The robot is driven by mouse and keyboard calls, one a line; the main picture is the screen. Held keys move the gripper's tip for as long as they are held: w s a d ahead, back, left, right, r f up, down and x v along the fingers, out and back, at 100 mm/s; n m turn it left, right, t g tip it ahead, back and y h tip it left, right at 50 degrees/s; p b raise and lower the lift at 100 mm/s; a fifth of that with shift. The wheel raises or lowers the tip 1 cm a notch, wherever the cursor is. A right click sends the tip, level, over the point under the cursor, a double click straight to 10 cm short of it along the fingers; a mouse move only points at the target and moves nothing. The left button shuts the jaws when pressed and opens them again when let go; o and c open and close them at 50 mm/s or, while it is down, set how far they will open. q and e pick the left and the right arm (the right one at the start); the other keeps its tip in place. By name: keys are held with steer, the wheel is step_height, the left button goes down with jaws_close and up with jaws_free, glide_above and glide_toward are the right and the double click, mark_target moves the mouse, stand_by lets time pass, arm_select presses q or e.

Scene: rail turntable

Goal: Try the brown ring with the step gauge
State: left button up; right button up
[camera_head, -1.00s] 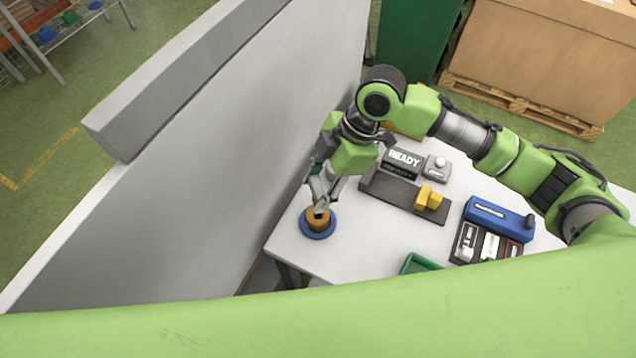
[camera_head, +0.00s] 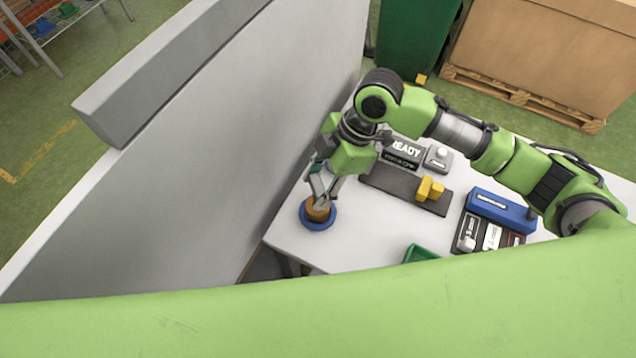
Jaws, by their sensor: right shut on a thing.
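The brown ring (camera_head: 317,211) sits over the round blue base (camera_head: 318,224) near the left edge of the white table. My right gripper (camera_head: 321,199) reaches down from above and is shut on the ring, whose top is partly hidden by the fingers. I cannot tell whether the ring touches the base. I cannot make out for certain which thing is the step gauge; a yellow stepped block (camera_head: 430,189) stands on a dark grey plate (camera_head: 405,189) right of the gripper. My left gripper is not in view.
A READY display (camera_head: 405,150) and a grey button box (camera_head: 438,158) stand behind the plate. A blue device (camera_head: 500,210) and a dark tray with labelled slots (camera_head: 490,234) are at the right. A green bin (camera_head: 420,254) is at the front. A tall grey wall (camera_head: 220,150) stands close on the left.

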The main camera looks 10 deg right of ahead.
steer(key=shift+f+p, duration=0.6)
steer(key=shift+f, duration=1.1)
stand_by(3.5)
steer(key=o, duration=1.3)
steer(key=shift+c, duration=0.2)
steer(key=v, duration=1.2)
steer(key=shift+a, duration=0.1)
